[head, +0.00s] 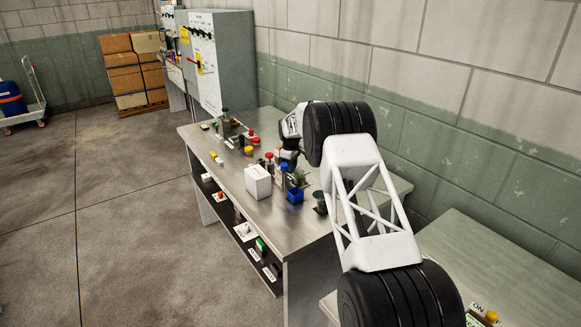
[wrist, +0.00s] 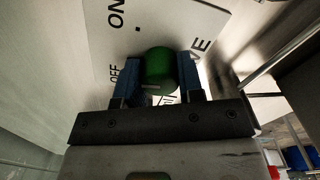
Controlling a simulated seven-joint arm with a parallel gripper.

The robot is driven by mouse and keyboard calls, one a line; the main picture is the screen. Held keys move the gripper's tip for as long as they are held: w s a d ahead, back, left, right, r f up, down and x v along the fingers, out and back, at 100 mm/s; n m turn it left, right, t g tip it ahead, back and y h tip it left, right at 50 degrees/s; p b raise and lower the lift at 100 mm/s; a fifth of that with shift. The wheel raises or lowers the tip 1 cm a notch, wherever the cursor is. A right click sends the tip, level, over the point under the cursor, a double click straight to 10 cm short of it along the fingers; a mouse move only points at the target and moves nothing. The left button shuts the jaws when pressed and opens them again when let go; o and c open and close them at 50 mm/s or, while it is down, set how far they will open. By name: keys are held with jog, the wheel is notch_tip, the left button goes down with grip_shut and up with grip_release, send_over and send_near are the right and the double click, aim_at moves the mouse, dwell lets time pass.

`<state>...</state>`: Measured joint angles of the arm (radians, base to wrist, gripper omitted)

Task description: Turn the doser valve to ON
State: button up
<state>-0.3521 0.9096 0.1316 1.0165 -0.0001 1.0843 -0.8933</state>
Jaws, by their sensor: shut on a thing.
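The doser valve's round green knob (wrist: 157,62) is in the middle of the wrist view, in front of a white label plate (wrist: 185,22). ON is printed at the plate's upper left and OFF lower on the left; other lettering is partly covered. My gripper (wrist: 161,76) has its two blue fingers on either side of the knob and is shut on it. I cannot tell which mark the knob points to. In the head view my gripper (head: 288,158) is at the far side of the steel table, and the knob is hidden there.
The steel table (head: 225,165) holds a white box (head: 258,182), a blue bin (head: 295,195) and several small coloured parts near my arm. A grey cabinet (head: 232,60) stands beyond it. The block wall runs close along the right.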

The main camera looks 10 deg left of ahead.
jog(key=m, duration=0.5)
jog(key=shift+m, duration=0.3)
jog(key=m, duration=0.5)
jog(key=shift+r+m, duration=0.1)
jog(key=shift+m, duration=0.2)
jog(key=o, duration=0.9)
jog(key=shift+r, duration=3.85)
